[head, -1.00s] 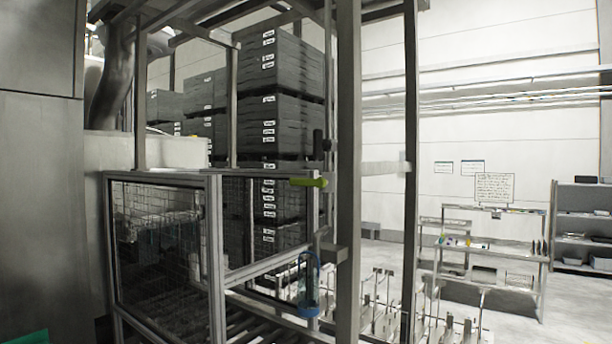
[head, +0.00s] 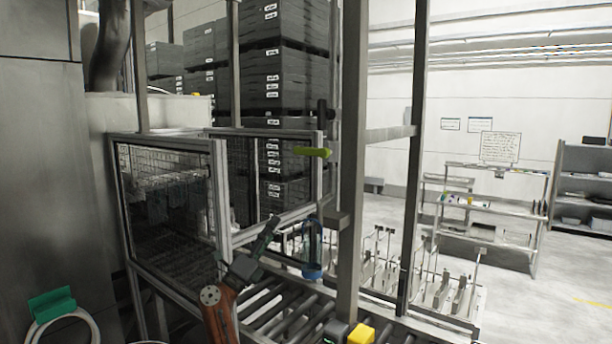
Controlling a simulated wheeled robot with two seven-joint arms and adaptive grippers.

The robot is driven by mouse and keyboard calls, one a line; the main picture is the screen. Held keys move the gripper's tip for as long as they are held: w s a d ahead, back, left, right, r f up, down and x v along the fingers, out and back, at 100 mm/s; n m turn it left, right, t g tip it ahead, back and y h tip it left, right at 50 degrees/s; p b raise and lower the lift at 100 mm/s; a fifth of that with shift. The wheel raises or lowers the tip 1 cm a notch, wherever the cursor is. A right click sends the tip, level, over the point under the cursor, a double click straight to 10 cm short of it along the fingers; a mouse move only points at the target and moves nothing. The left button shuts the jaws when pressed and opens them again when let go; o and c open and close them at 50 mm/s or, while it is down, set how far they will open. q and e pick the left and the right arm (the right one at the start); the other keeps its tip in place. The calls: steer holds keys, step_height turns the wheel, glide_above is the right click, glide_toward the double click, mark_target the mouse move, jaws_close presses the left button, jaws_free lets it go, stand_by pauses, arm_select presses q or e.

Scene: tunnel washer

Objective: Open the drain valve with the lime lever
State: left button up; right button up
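The lime lever (head: 312,152) lies roughly horizontal beside the upright metal post, just right of the meshed guard panel. Any valve body behind it is not clear to see. My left gripper (head: 270,226) is low in front of the guard, at the end of an arm with a copper-coloured link. It is dark and points up and to the right, below and to the left of the lever and apart from it in the picture. Its fingers are too small and dark to tell open from shut. My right gripper does not show.
A roller conveyor (head: 290,312) runs under the guard frame (head: 222,195). A thick grey post (head: 350,180) stands right of the lever. A green part (head: 50,303) with a pale hose is at lower left.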

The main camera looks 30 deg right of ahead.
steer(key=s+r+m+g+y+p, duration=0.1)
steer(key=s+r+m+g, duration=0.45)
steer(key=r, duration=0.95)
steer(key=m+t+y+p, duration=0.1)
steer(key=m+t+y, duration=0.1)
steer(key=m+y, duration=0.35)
glide_toward(307, 148)
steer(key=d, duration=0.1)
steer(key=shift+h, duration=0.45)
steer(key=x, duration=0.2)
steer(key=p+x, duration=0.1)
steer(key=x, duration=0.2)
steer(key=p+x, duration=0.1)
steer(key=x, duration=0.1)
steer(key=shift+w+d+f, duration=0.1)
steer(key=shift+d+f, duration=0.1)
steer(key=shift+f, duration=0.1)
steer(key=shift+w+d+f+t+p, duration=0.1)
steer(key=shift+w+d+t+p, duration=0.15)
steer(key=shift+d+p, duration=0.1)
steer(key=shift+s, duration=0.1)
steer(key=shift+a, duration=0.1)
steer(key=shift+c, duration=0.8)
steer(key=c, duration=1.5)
